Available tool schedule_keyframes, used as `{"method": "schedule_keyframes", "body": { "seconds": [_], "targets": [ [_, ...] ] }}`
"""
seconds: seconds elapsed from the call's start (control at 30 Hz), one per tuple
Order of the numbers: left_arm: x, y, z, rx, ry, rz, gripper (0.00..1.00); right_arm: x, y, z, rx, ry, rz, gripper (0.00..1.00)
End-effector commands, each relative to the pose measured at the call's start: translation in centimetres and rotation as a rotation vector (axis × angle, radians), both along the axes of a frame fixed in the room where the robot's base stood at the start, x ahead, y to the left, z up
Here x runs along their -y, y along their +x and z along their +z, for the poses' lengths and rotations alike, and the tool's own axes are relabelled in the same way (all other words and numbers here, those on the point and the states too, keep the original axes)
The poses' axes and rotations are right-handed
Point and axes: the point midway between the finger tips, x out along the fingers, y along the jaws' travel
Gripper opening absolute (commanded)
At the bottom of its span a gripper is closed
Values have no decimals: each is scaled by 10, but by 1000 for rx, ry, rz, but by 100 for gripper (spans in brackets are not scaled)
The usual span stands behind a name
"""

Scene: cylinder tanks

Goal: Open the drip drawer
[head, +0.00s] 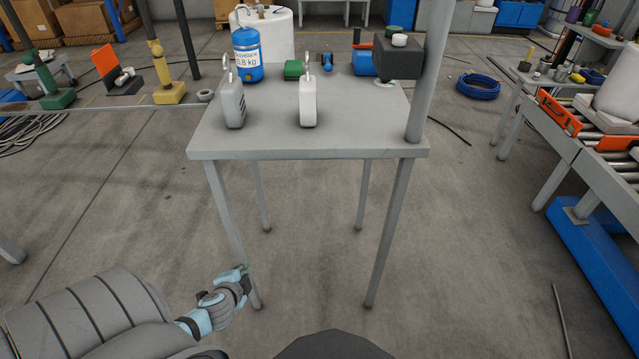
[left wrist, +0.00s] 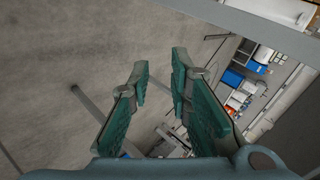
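I cannot pick out a drip drawer for certain in either view. A grey table (head: 262,138) stands in front of me in the head view. On its back right corner is a dark grey box (head: 397,62) with a white round piece on top. My left gripper (head: 246,272) is low at the lower left, in front of the table's front left leg and well below its top. In the left wrist view its two green-padded fingers (left wrist: 160,62) are apart with nothing between them. My right gripper is in neither view.
On the table stand a grey jug (head: 234,102), a white jug (head: 308,101) and a blue cylinder (head: 247,56) with a label. A grey post (head: 430,65) rises at the table's right edge. A roller conveyor (head: 590,130) is at the right. The floor between is mostly clear.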

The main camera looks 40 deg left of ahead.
Motion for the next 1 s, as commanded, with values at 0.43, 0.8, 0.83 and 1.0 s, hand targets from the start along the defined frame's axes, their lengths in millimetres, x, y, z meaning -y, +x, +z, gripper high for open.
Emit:
{"method": "schedule_keyframes", "body": {
  "seconds": [0.43, 0.8, 0.83, 1.0],
  "targets": [
    [75, 125, 249, 647, 683, -429, 18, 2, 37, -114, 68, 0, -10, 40],
    [51, 219, 268, 645, 676, -428, 18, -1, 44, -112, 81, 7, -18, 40],
    [50, 224, 269, 645, 675, -428, 18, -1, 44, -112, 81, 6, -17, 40],
    [45, 242, 271, 643, 676, -431, 18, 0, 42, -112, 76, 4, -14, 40]
  ]
}}
